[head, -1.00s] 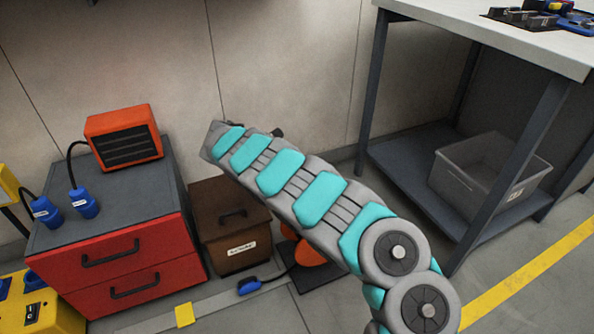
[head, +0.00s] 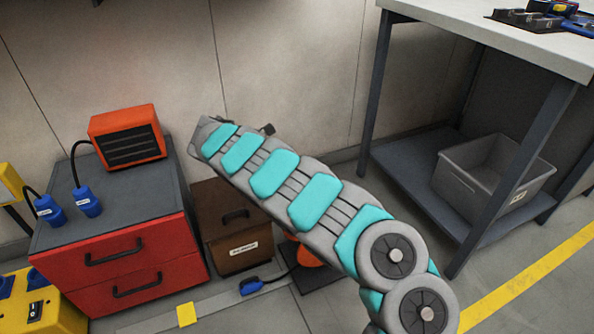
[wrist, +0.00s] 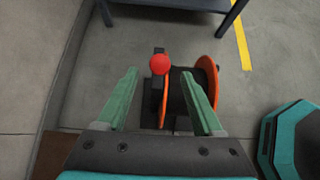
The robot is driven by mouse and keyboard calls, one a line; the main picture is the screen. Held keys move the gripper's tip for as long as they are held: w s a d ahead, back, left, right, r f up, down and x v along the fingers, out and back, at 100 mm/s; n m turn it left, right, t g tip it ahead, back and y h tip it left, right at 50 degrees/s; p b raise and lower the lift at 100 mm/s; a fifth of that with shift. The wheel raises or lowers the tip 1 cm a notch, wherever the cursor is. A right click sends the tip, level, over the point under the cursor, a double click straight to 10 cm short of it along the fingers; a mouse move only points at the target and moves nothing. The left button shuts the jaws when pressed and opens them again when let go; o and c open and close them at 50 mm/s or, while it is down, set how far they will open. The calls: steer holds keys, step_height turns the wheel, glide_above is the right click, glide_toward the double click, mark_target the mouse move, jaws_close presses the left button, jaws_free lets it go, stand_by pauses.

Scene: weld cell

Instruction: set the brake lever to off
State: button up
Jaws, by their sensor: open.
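The brake lever shows in the wrist view as a round red knob (wrist: 160,64) on a dark stem, at the side of a cable reel (wrist: 206,85) with orange flanges and a dark drum. My gripper (wrist: 160,75) is open, its two green fingers spread on either side of the knob in the picture. Nothing is between the fingers that I can see gripped; how far the knob is below the tips I cannot tell. In the head view, my arm hides most of the orange reel (head: 306,257), and the lever and gripper fingers are hidden.
A brown box (head: 231,232) stands left of the reel, beside a red drawer cabinet (head: 135,270) with an orange heater (head: 128,137). A workbench (head: 500,35) with a grey bin (head: 470,185) on its lower shelf stands right.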

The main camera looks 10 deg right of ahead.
steer(key=v, duration=0.4)
steer(key=s+d+r+m+g, duration=0.2)
steer(key=s+d+r+m, duration=0.4)
steer(key=d, duration=0.3)
steer(key=s+d+r+m+g, duration=0.2)
steer(key=s+d+r+m, duration=0.2)
steer(key=s+d+r, duration=0.35)
steer(key=s+d+r+m+g+y+p, duration=0.1)
steer(key=s+d+r+m, duration=0.15)
steer(key=s, duration=0.25)
steer(key=s+d+r+m+y, duration=0.1)
steer(key=s+d+m+y, duration=0.15)
steer(key=s, duration=0.35)
steer(key=s+a+f+m+y, duration=0.2)
steer(key=s+a, duration=0.1)
steer(key=s, duration=0.5)
steer(key=s+a+f+m+y, duration=0.2)
steer(key=s+a, duration=0.1)
steer(key=s, duration=0.6)
steer(key=s+a+f+m+y+p, duration=0.1)
steer(key=s+a+f+m+y, duration=0.1)
steer(key=s, duration=0.7)
steer(key=shift+a+m, duration=0.3)
steer(key=shift+a, duration=0.3)
